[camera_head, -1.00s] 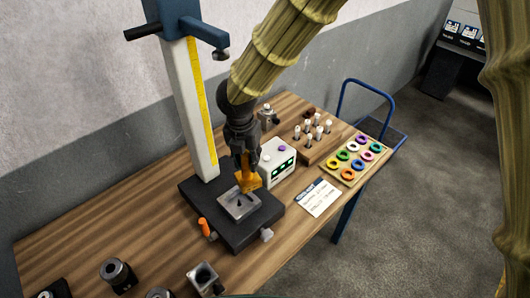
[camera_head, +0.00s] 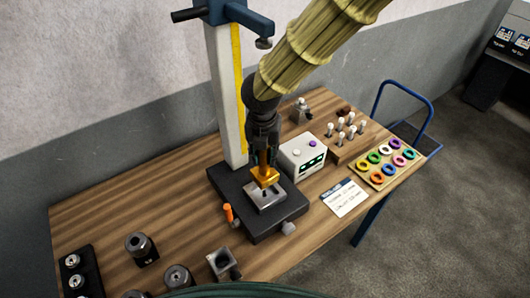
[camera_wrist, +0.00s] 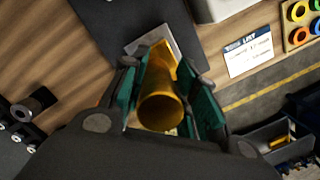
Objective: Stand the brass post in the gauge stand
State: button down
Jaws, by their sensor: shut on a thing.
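The brass post (camera_head: 265,172) is held in my gripper (camera_head: 263,150), its wider foot pointing down. My gripper is shut on it. In the wrist view the post (camera_wrist: 160,107) sits between the green-padded fingers of my gripper (camera_wrist: 163,95), its round end toward the camera. The gauge stand (camera_head: 230,185) has a dark base, a tall pale column with a yellow scale, and a blue head. The post's foot is just above or at the grey plate (camera_head: 266,200) on the base. I cannot tell whether it touches. The plate's recess is partly hidden by the post.
A white meter box (camera_head: 303,158) stands close right of the base. Behind it are a wooden block with white-topped pins (camera_head: 347,142) and a tray of coloured rings (camera_head: 385,165). A white card (camera_head: 345,197) lies in front. Dark round parts (camera_head: 140,245) stand at front left.

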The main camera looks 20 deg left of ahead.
aim_at(265, 174)
jog(key=shift+f+b, duration=2.1)
jog(key=shift+f, duration=0.35)
jog(key=shift+f, duration=0.15)
jog(key=shift+p, duration=0.55)
jog(key=shift+f+b, duration=0.35)
jog(key=shift+f, duration=1.2)
dwell(1.0)
jog(key=c, duration=1)
grip_release()
jog(key=shift+s+f, duration=0.1)
jog(key=shift+f, duration=0.05)
